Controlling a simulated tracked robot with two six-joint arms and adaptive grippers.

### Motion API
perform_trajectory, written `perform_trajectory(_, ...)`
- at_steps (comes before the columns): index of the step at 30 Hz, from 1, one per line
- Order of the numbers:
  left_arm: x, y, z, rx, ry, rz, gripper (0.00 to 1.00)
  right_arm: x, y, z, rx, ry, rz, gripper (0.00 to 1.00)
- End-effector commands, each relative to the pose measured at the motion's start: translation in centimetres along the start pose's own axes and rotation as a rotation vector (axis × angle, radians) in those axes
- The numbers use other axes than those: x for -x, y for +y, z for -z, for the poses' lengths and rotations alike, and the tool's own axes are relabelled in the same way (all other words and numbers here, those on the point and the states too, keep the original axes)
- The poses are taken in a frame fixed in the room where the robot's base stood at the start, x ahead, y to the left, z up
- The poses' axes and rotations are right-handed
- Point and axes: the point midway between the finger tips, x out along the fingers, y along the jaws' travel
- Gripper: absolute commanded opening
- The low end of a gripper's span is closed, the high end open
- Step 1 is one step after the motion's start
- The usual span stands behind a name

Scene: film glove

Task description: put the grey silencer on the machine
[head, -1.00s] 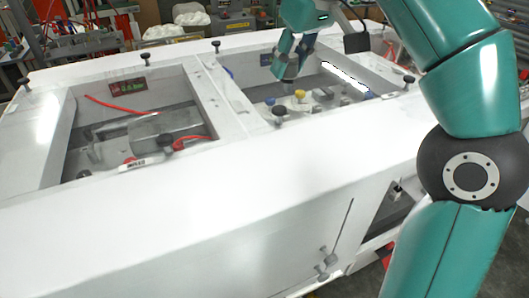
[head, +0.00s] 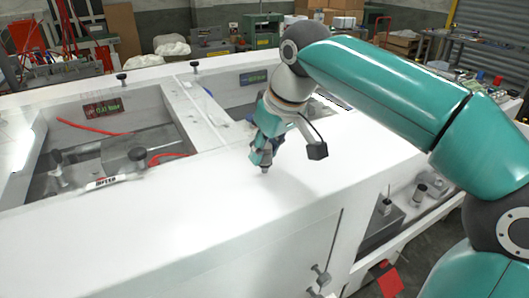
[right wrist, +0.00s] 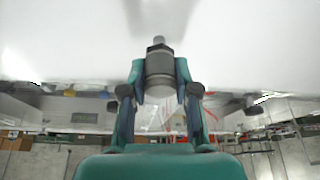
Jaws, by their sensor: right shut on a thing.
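The grey silencer is a short cylinder with a dark band and a narrower tip; it shows best in the right wrist view (right wrist: 159,66). My right gripper (right wrist: 160,80) is shut on it, a finger on each side. In the head view my right gripper (head: 261,157) points down over the white top of the machine (head: 130,235), in front of its right opening. Only the silencer's tip (head: 264,169) shows below the fingers there. I cannot tell how far the tip is above the surface. My left gripper is not in view.
The machine's left opening holds a grey block (head: 125,150), a black knob (head: 137,154) and a red cable (head: 85,125). My right arm partly hides the right opening. A lower shelf with grey fittings (head: 420,192) is at the right. The front top is clear.

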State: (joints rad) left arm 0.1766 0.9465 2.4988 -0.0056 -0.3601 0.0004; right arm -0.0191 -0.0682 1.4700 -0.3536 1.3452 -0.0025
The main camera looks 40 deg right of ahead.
Motion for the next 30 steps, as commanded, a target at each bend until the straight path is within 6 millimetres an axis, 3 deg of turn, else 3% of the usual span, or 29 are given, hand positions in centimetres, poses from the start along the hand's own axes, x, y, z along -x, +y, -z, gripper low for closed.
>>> perform_trajectory(10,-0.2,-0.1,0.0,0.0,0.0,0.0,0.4,-0.3,0.0,-0.1,0.0,0.001,0.0,0.0)
perform_trajectory(11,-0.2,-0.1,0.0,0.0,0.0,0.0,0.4,-0.4,0.0,-0.1,0.0,0.001,0.0,0.31)
perform_trajectory(15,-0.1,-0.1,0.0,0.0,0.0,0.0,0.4,-0.3,0.0,-0.1,0.0,0.001,0.0,0.55)
perform_trajectory(25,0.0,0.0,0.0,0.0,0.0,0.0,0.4,-0.1,0.0,0.0,0.0,0.001,0.0,0.55)
perform_trajectory(30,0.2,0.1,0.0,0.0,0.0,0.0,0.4,1.2,0.0,0.1,0.0,0.004,0.0,0.55)
